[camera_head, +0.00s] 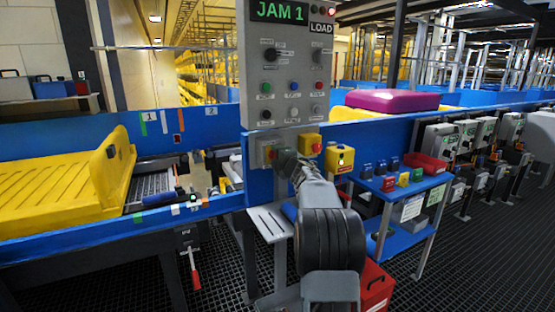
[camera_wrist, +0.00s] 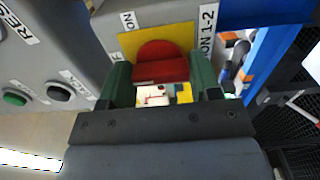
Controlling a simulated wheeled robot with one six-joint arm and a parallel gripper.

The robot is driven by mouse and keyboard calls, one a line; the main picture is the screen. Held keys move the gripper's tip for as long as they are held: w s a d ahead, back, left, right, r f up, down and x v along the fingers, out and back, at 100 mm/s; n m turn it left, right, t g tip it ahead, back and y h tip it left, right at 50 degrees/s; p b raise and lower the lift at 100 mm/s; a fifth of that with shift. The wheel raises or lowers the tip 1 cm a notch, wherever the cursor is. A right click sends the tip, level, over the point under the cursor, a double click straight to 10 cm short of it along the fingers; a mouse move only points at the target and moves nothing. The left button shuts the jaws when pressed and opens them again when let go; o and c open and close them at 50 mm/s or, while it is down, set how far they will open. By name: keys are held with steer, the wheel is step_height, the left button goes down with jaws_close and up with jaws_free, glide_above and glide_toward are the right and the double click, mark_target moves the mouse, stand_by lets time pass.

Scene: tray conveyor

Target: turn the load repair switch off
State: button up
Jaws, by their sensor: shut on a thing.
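A red rotary knob (camera_wrist: 160,62) on a yellow plate (camera_wrist: 128,44) sits on a grey box in the wrist view. An "ON" label is at the plate's upper left. My gripper (camera_wrist: 162,82) is shut on the knob, with a green finger on each side of it. In the head view my gripper (camera_head: 284,158) is at the small grey switch box (camera_head: 252,153) below the control panel (camera_head: 285,90). My gripper and arm hide part of that box there. The panel display reads "JAM 1", above a "LOAD" label.
A second red-and-yellow switch (camera_head: 310,144) is just right of my gripper. A yellow button box (camera_head: 340,159) stands further right, by a blue side table (camera_head: 400,187). A yellow tray (camera_head: 50,192) lies on the conveyor at left. A magenta item (camera_head: 392,101) is behind the panel.

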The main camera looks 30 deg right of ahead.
steer(key=o, duration=0.9)
steer(key=s, duration=0.4)
steer(key=s+a, duration=0.1)
steer(key=s, duration=0.4)
steer(key=s+a, duration=0.1)
steer(key=s, duration=0.3)
steer(key=shift+s, duration=0.35)
steer(key=shift+d, duration=0.1)
